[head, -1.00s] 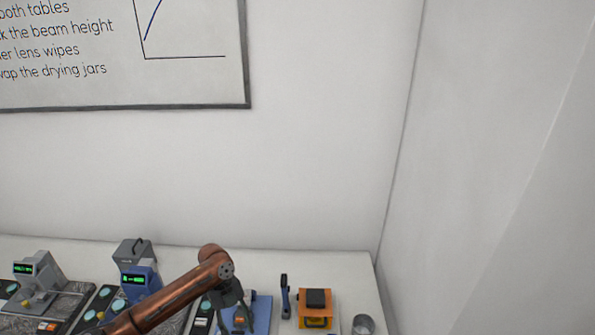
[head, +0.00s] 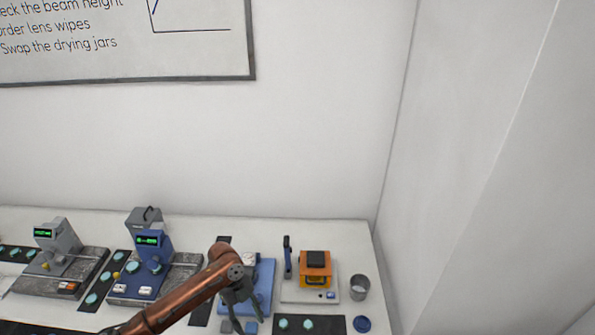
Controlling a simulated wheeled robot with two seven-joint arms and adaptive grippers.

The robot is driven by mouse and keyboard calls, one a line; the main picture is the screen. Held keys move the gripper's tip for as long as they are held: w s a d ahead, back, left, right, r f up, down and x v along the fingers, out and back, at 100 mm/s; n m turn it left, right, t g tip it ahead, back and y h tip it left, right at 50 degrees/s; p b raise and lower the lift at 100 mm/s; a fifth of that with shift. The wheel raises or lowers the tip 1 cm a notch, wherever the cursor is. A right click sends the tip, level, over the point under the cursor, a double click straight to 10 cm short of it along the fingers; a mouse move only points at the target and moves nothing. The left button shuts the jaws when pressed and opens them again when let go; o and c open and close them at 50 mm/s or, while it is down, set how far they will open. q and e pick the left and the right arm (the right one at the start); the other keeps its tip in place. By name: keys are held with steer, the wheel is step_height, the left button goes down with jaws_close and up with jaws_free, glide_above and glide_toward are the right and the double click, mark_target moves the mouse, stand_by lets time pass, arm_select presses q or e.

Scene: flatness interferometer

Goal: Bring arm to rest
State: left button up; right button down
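My copper-coloured arm (head: 185,298) comes in from the lower left in the head view and bends down at its wrist. My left gripper (head: 249,321) hangs from it with its two dark fingers spread, pointing down, with nothing seen between them. It shows in front of a blue plate (head: 264,283) on the bench; I cannot tell its height above the plate. The plate carries a small white-topped part (head: 250,259), partly hidden by the wrist. My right gripper is not in view.
The white bench (head: 335,235) carries a grey instrument (head: 60,240), a blue instrument (head: 152,258), an orange device (head: 315,266), a metal cup (head: 359,287), a blue lid (head: 362,324) and dark strips with teal discs (head: 308,324). Walls stand behind and right. Bare bench shows behind the instruments.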

arm_select(q)
steer(key=s+d+f+n+t+h, duration=0.2)
steer(key=s+d+f+n+t, duration=0.1)
steer(key=s+f+n, duration=0.65)
steer(key=s+a+r+n+t+y, duration=0.1)
steer(key=s+a+n+t+y, duration=0.15)
steer(key=s+a+n, duration=0.75)
steer(key=s+a+r+n+t+y, duration=0.1)
steer(key=s+a+n+y, duration=0.2)
steer(key=s+a+n, duration=0.75)
step_height(320, 180, down, 34)
steer(key=w+a+m+b, duration=0.1)
steer(key=w+m+b, duration=0.15)
steer(key=b, duration=0.25)
steer(key=s+f+m+g+b, duration=0.1)
steer(key=s+f+b, duration=0.4)
steer(key=s+f, duration=1.6)
step_height(320, 180, down, 3)
steer(key=shift+m+g, duration=0.35)
steer(key=shift+g, duration=0.3)
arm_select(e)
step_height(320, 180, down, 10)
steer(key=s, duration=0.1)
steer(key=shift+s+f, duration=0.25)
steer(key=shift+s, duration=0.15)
